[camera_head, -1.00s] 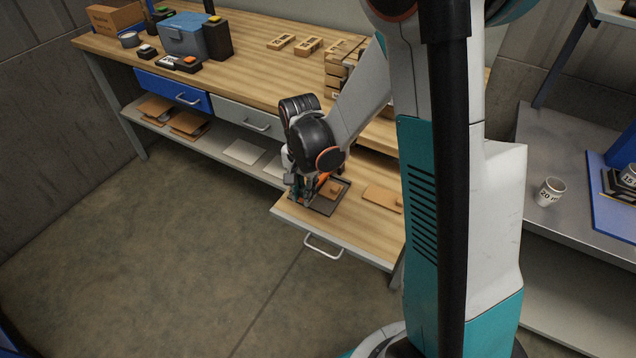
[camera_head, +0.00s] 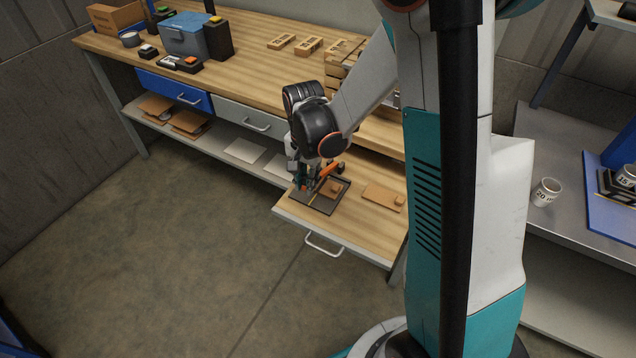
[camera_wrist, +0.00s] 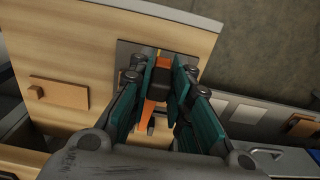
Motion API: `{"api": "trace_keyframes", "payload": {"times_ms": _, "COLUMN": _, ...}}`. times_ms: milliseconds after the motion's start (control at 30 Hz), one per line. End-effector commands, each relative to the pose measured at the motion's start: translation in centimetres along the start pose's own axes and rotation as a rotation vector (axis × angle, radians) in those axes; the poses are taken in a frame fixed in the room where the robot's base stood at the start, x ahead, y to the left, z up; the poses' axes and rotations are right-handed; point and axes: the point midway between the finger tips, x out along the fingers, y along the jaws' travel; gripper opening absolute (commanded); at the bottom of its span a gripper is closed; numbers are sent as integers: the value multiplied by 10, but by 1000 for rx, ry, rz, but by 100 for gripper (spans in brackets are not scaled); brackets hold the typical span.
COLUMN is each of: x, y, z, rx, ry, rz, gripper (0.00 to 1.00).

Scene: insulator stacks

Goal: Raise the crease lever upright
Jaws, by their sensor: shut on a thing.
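The crease lever is an orange bar (camera_head: 330,170) on a dark tray-like base (camera_head: 326,204) in the pulled-out drawer. In the wrist view the orange lever (camera_wrist: 155,112) runs between my teal fingers, with a black block at its end. My gripper (camera_head: 304,184) is shut on the lever at the left side of the base. In the wrist view both fingers of my gripper (camera_wrist: 164,82) flank the black part. In the head view the lever slants and is not upright. My wrist hides part of it and the exact contact.
The bench top (camera_head: 240,75) stands behind, with a blue box (camera_head: 183,37). Open floor lies in front.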

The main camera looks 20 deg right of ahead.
Motion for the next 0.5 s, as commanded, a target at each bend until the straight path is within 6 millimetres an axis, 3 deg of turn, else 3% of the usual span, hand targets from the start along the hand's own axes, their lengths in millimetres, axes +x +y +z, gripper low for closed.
{"api": "trace_keyframes", "payload": {"times_ms": 500, "x": -7, "y": 0, "z": -4, "rx": 0, "ry": 0, "rz": -1, "gripper": 9}}
